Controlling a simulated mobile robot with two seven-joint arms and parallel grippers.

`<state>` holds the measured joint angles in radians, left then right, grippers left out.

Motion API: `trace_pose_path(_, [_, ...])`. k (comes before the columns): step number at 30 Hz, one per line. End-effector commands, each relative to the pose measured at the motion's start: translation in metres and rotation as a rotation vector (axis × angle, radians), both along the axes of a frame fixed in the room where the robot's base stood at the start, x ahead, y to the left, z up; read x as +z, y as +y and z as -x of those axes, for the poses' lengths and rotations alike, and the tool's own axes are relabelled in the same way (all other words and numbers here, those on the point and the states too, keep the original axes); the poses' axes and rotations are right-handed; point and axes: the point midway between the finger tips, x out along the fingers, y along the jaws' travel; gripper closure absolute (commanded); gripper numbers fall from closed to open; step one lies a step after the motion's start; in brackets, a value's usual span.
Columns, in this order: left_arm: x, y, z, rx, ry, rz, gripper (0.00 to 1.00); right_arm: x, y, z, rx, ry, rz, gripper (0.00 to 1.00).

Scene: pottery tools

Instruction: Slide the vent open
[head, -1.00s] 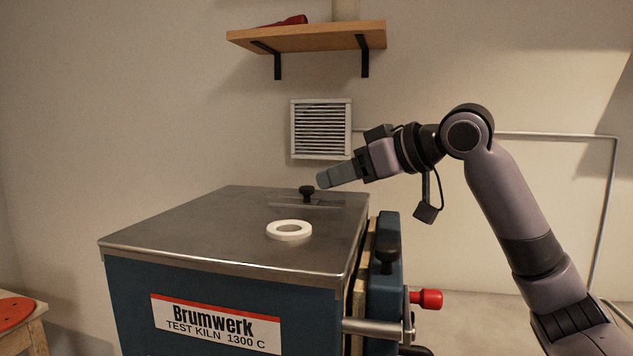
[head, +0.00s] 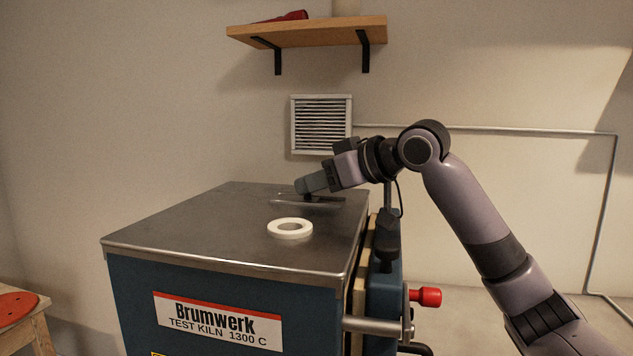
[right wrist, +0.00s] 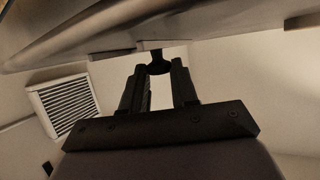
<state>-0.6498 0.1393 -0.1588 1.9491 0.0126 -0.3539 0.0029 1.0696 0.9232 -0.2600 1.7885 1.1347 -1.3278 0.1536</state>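The vent slide (head: 325,200) is a thin flat plate at the back of the kiln's steel top. Its small black knob (right wrist: 158,62) shows in the right wrist view just between the two fingertips; in the head view it is mostly hidden by my gripper. My right gripper (head: 303,187) reaches in from the right, low over the kiln top at the knob. In the right wrist view its fingers (right wrist: 158,72) are apart, one on each side of the knob, with gaps visible. My left gripper is out of view.
A white ring (head: 290,228) lies on the kiln top (head: 190,225) in front of the slide. A louvred wall grille (head: 321,124) and a wooden shelf (head: 310,35) are behind. A red-handled part (head: 426,297) sticks out at the kiln's right side. A stool (head: 22,315) stands at left.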

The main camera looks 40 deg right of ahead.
Motion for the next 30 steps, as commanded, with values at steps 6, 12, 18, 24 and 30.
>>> trace_pose_path(6, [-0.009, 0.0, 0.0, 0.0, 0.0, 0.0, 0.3, -0.003, -0.018, 0.018, -0.006, 0.001, -0.001, 1.0])
trace_pose_path(12, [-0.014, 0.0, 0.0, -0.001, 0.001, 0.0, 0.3, -0.001, -0.03, 0.034, -0.004, 0.001, 0.0, 1.0])
trace_pose_path(18, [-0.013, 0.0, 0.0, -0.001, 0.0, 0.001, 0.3, 0.0, -0.031, 0.036, -0.003, 0.002, 0.002, 1.0])
trace_pose_path(24, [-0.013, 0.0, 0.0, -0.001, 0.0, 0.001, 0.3, 0.0, -0.031, 0.035, -0.003, 0.002, 0.002, 0.49])
trace_pose_path(30, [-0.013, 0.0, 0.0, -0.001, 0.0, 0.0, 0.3, 0.0, -0.03, 0.035, -0.002, 0.001, 0.001, 0.49])
